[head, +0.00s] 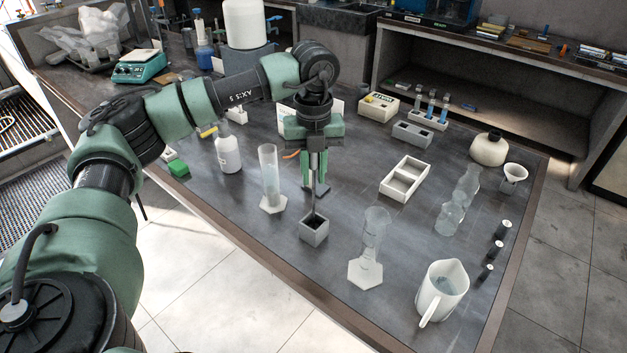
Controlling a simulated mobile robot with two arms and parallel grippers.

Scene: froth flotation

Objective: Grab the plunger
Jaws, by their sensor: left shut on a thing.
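My left gripper (315,184) points straight down over the middle of the bench and is shut on the plunger (314,203). The plunger is a thin, dark, upright rod. Its lower end goes down to the open top of a small grey square box (314,233) standing on the bench. The inside of the box is dark, so I cannot tell how deep the rod sits. My right gripper is out of view.
Glass cylinders stand left (269,178) and right (371,250) of the box. A white wash bottle (228,153) is further left. A white divided tray (405,179), flasks (450,215) and a white jug (441,291) stand to the right on the dark bench (340,205).

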